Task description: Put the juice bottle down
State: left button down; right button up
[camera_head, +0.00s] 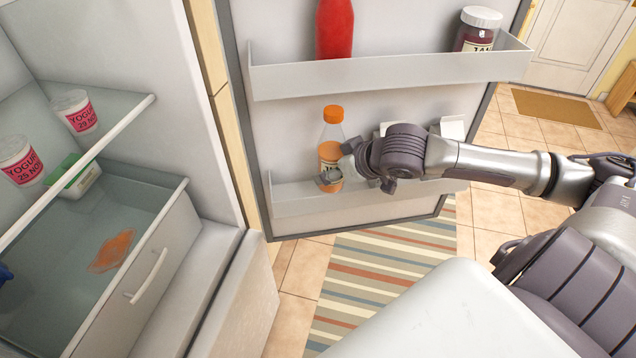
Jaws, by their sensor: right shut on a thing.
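The juice bottle (331,127) is clear with an orange cap and orange contents. It stands upright at the lower shelf of the open fridge door, its base hidden behind the shelf's front wall (300,198). My right gripper (338,175) reaches in from the right and is shut on the bottle's lower half. I cannot tell whether the bottle's base rests on the shelf floor. My left gripper is out of view; only a small dark blue piece shows at the left edge.
The upper door shelf (390,75) holds a red bottle (335,30) and a jam jar (477,30). White cartons (453,128) stand behind my right wrist on the lower shelf. Yogurt cups (75,112) and a green-and-white tub (75,178) sit inside the fridge at left.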

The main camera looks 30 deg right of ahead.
jog(key=w, duration=0.1)
jog(key=w+f+p, duration=0.1)
jog(key=w, duration=0.1)
jog(key=w+a+f, duration=0.1)
jog(key=shift+w+f+p, duration=0.2)
jog(key=shift+w+p, duration=0.15)
jog(key=shift+p, duration=0.05)
jog(key=shift+f+p, duration=0.4)
jog(key=shift+f, duration=1.85)
jog(key=o, duration=1.2)
jog(key=shift+s+f, duration=0.1)
jog(key=shift+f, duration=0.05)
